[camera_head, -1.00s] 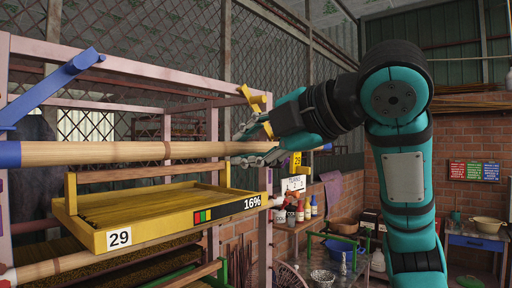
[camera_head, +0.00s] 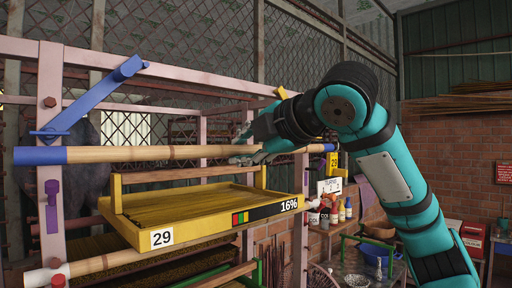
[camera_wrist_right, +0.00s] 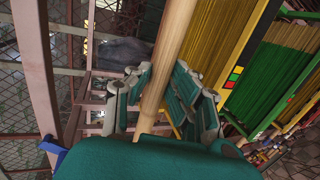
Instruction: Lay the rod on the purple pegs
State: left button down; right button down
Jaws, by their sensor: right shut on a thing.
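The rod (camera_head: 140,153) is a long tan bamboo pole with a blue left end. It lies about level across the front of the pink rack, above the yellow tray. My right gripper (camera_head: 245,152) is shut on it right of the middle. In the right wrist view the rod (camera_wrist_right: 172,45) runs between the fingers (camera_wrist_right: 165,100). A purple peg (camera_head: 51,205) stands on the rack's left post, below the rod and apart from it. My left gripper is not in view.
A blue angled bar (camera_head: 98,98) juts from the left post above the rod. The yellow tray (camera_head: 205,232) marked 29 sits just below the rod. A lower pole (camera_head: 105,262) crosses beneath. Shelves with bottles and a blue basin (camera_head: 375,252) stand at right.

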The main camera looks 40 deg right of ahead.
aim_at(241, 146)
jog(key=x, duration=0.3)
jog(key=shift+w+a+r, duration=0.15)
jog(key=shift+w+r, duration=0.05)
jog(key=shift+r, duration=0.05)
jog(key=shift+f+b, duration=1.1)
jog(key=shift+f, duration=0.65)
jog(key=c, duration=1.1)
grip_release()
jog(key=shift+o, duration=0.2)
jog(key=shift+o, duration=1.2)
